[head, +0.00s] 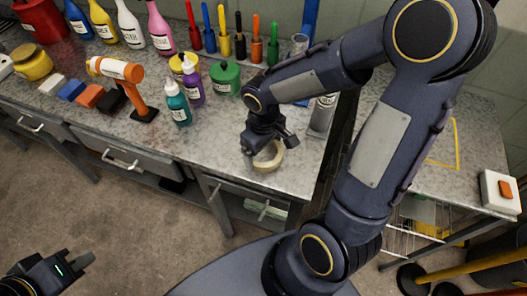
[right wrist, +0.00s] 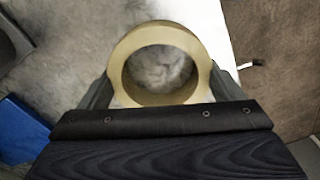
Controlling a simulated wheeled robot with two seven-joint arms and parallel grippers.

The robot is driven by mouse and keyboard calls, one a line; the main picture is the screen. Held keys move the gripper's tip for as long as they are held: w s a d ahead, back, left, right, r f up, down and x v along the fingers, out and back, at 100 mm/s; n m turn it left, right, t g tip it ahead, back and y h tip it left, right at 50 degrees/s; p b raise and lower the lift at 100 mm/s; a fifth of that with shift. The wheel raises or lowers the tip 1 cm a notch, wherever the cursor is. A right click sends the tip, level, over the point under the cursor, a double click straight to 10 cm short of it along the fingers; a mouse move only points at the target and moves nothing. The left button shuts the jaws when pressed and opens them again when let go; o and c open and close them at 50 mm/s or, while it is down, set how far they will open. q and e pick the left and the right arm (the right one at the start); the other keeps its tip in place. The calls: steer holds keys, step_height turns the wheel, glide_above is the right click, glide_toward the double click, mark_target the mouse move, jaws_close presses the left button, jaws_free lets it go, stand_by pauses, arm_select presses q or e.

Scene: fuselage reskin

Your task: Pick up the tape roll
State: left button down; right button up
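The tape roll (head: 268,156) is a pale tan ring on the grey bench, near its front edge and right end. In the right wrist view the roll (right wrist: 122,58) fills the space between the fingers, and grey bench shows through its hole. My right gripper (head: 268,145) is low over the roll, pointing down, with a finger on either side of it. Whether the fingers press on the roll or stand just clear cannot be told. My left gripper (head: 75,262) is at the lower left, over the floor and away from the bench; it looks open and empty.
A teal bottle (head: 177,104), a purple bottle (head: 193,80) and a green pot (head: 226,78) stand left of the roll. An orange and white tool (head: 118,70) stands further left. The bench front left of the roll is clear.

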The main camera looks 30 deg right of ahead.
steer(key=shift+r, duration=0.1)
steer(key=shift+c, duration=0.5)
steer(key=shift+r, duration=0.25)
step_height(320, 180, up, 2)
steer(key=shift+w+r, duration=0.1)
steer(key=shift+r, duration=0.05)
steer(key=a+r, duration=0.3)
steer(key=s+a+r, duration=0.1)
steer(key=r, duration=0.1)
steer(key=shift+a, duration=0.15)
steer(key=s+a+r+b, duration=0.1)
steer(key=s+a+r, duration=0.1)
steer(key=a+r, duration=0.3)
steer(key=a, duration=0.4)
steer(key=shift+a+b, duration=0.25)
steer(key=shift+b, duration=0.05)
